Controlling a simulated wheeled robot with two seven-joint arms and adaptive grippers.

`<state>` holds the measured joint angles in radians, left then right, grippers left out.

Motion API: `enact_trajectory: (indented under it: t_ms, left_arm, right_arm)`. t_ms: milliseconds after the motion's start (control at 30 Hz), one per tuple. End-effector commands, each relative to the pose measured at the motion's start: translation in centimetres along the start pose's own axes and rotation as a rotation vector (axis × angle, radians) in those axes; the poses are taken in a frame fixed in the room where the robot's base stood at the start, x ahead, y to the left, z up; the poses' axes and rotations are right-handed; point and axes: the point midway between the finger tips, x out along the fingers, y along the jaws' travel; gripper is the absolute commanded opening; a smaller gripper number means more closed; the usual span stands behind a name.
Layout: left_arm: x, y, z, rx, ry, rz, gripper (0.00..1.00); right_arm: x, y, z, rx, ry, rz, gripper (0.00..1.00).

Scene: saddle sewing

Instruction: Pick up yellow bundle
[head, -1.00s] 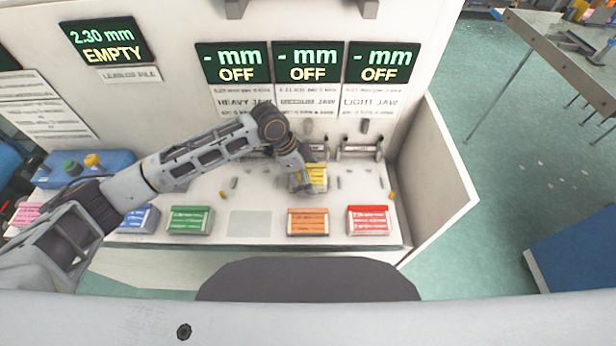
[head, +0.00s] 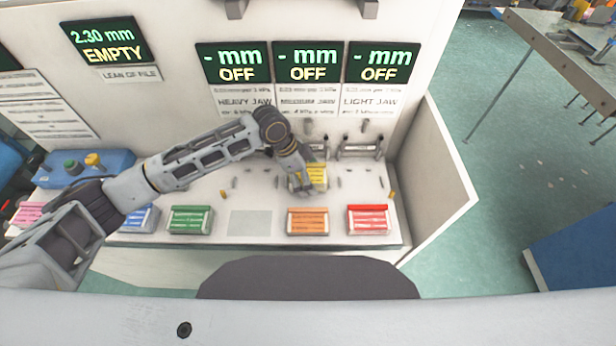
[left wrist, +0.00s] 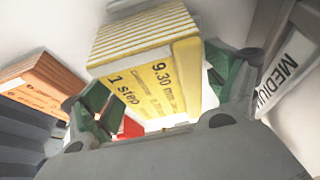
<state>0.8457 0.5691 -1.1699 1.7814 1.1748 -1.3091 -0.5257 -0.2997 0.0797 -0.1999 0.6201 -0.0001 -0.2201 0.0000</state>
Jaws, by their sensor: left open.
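The yellow bundle (head: 318,176) sits at the middle jaw station on the white bench, under the middle "- mm OFF" display. In the left wrist view my left gripper (left wrist: 160,95) is open, with a green-padded finger on each side of the bundle's near end. The right finger looks close to the bundle; contact cannot be told. My right gripper is not in view.
An orange bundle (head: 307,222) and a red bundle (head: 368,220) lie along the front edge. Green (head: 190,220) and blue (head: 139,219) bundles lie left of an empty grey patch (head: 250,223). A white side panel (head: 437,180) bounds the right.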

Motion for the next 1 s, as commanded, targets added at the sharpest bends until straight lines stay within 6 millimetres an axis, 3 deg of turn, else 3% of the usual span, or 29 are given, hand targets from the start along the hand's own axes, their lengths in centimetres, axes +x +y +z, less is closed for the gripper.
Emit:
enact_trajectory:
  t_ms: [733, 1000]
  left_arm:
    - [0.28, -0.01, 0.11, 0.000, 0.000, 0.000, 0.88]
    - [0.28, 0.00, 0.11, 0.000, 0.000, 0.000, 0.54]
  right_arm:
    - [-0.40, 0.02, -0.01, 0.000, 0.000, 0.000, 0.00]
    - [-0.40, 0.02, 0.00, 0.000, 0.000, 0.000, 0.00]
